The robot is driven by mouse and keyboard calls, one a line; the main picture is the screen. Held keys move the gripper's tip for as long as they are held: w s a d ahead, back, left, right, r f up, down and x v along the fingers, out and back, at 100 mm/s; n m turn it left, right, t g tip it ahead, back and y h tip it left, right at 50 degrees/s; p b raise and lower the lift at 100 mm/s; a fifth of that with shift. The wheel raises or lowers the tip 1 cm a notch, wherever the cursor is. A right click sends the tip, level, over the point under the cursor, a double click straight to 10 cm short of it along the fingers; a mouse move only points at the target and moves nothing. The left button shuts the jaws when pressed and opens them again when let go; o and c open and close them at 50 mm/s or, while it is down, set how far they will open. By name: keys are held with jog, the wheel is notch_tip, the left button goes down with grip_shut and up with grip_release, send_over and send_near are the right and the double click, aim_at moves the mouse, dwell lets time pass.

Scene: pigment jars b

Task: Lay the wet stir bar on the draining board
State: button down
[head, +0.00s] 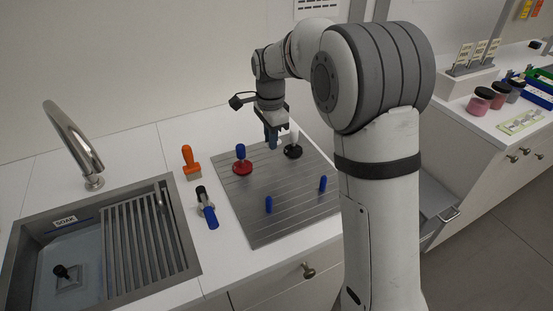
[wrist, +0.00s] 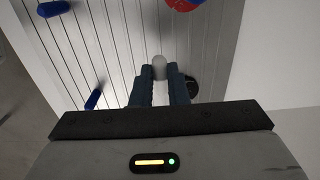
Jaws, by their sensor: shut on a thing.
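My gripper (head: 271,142) is above the far part of the grey grooved draining board (head: 240,220). In the wrist view its two blue fingers (wrist: 160,78) are shut on a pale grey, round-ended thing, seemingly the stir bar (wrist: 158,62). Only its end shows between the fingertips; the rest is hidden, and I cannot tell whether it is wet. The head view does not show it clearly. The grooved board (wrist: 115,45) lies below in the wrist view.
On the board are a red-based tool (head: 242,167), a black-based tool with a white handle (head: 293,151), and two short blue pieces, one nearer (head: 268,204), one right (head: 322,183). The sink (head: 25,240) is beyond.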

send_over(273, 168)
notch_tip(273, 168, down, 4)
jog(key=shift+f, duration=2.1)
jog(key=shift+f, duration=0.1)
jog(key=c, duration=1.4)
grip_release()
